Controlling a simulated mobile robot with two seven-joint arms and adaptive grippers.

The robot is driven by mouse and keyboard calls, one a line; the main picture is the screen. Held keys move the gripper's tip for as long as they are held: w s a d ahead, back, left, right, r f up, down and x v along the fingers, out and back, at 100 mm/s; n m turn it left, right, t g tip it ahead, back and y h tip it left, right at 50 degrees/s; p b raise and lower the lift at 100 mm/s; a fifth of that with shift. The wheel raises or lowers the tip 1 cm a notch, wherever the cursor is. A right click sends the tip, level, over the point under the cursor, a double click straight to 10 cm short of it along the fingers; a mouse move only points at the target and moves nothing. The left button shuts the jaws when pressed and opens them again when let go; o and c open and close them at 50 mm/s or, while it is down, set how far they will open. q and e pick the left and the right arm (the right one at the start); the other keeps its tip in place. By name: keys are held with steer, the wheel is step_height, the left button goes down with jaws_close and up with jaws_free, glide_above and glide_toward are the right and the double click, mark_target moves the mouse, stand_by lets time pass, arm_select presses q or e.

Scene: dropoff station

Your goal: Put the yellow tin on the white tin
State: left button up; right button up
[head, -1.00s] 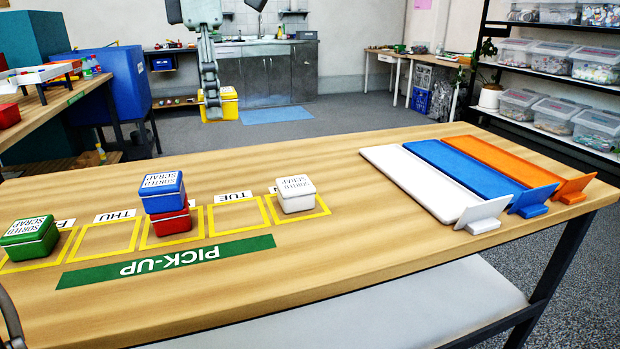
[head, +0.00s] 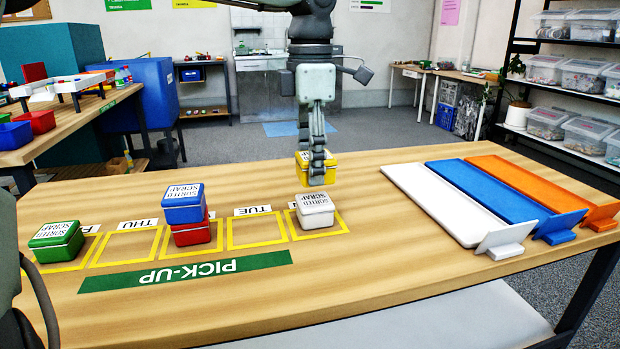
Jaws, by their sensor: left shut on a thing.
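My left gripper (head: 317,176) hangs down from the top middle and is shut on the yellow tin (head: 329,163). The fingers cover part of the yellow tin, which is held upright just above and slightly behind the white tin (head: 316,217). I cannot tell whether the two tins touch; the yellow one looks apart from it. The white tin stands in the rightmost yellow-outlined square of the pick-up row, its lid marked sorted scrap. My right gripper is not in view.
A blue tin (head: 183,211) stands on a red tin (head: 191,234) in the middle square. A green tin (head: 57,252) stands at the left. White (head: 440,200), blue (head: 490,190) and orange (head: 535,185) trays lie at the right. The squares between tins are empty.

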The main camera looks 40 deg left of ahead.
arm_select(q)
step_height(320, 180, down, 3)
steer(key=shift+f, duration=0.2)
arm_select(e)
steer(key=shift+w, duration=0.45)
arm_select(q)
steer(key=shift+f, duration=0.1)
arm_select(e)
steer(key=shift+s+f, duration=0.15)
arm_select(q)
steer(key=shift+f, duration=0.1)
steer(key=o, duration=1.2)
steer(key=shift+o, duration=0.2)
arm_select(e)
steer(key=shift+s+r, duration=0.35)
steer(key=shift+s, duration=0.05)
